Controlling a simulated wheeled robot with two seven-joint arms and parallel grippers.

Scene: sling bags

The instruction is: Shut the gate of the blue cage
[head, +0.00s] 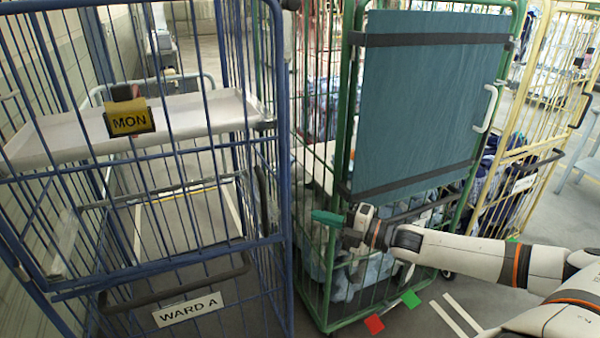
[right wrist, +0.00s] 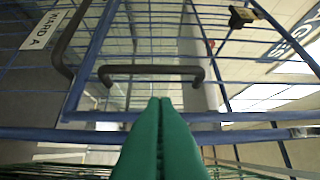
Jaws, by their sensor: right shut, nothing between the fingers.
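The blue cage (head: 282,170) stands at the left of the head view, with blue bars. A white WARD A sign (head: 188,309) and a dark handle (head: 175,287) are on its lower front. In the right wrist view the sign (right wrist: 45,29) and a dark handle (right wrist: 150,70) show beyond my fingers. I cannot tell surely which barred panel is the gate, or its angle. My right gripper (head: 328,218) is shut and empty, its green fingers pointing left, to the right of the blue cage. Its fingertips (right wrist: 160,100) show no clear contact. My left gripper is out of view.
A green cage (head: 344,130) with a teal panel stands close on the right, behind my right forearm. A yellow cage (head: 545,95) stands farther right. Red and green floor marks lie below.

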